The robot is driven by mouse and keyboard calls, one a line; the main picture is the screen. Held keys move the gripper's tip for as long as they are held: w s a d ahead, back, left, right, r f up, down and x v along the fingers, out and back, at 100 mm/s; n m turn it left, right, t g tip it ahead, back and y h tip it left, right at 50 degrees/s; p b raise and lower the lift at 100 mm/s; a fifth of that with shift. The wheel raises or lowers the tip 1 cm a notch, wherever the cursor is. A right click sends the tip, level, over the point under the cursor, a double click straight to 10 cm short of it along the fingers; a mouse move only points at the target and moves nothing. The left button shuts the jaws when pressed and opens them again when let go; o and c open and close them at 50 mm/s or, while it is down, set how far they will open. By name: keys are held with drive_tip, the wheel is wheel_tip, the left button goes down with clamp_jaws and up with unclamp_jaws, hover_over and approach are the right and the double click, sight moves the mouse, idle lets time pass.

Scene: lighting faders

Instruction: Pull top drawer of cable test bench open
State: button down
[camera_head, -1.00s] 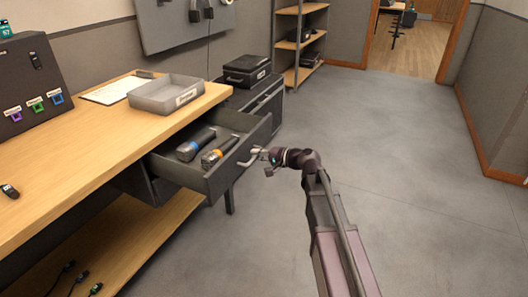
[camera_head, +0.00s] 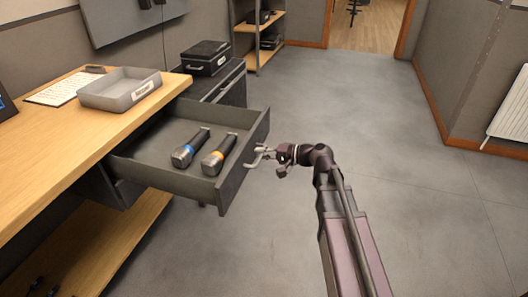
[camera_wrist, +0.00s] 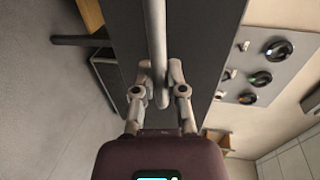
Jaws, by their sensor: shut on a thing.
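The top drawer (camera_head: 178,183) of the wooden-topped bench (camera_head: 68,140) stands well out from under the bench top. Two handheld devices lie in it, one with a blue band (camera_head: 190,148) and one with an orange band (camera_head: 219,156). My gripper (camera_head: 270,152) is at the drawer's front handle (camera_head: 255,158), at the right of the drawer. In the wrist view the two fingers (camera_wrist: 160,85) are closed around the bar handle (camera_wrist: 156,35), in front of the dark drawer front (camera_wrist: 205,35).
A grey tray (camera_head: 118,97) and a keyboard-like white sheet (camera_head: 62,90) lie on the bench top. A black case (camera_head: 206,58) sits on a dark cabinet (camera_head: 232,88) behind the drawer. The floor (camera_head: 400,180) to the right is clear.

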drive_tip(key=shift+s, duration=0.2)
drive_tip(key=shift+a, duration=0.1)
drive_tip(key=c, duration=0.8)
unclamp_jaws()
drive_tip(key=shift+s, duration=0.1)
drive_tip(key=shift+o, duration=0.6)
drive_tip(key=shift+w, duration=0.25)
drive_tip(key=shift+s, duration=0.15)
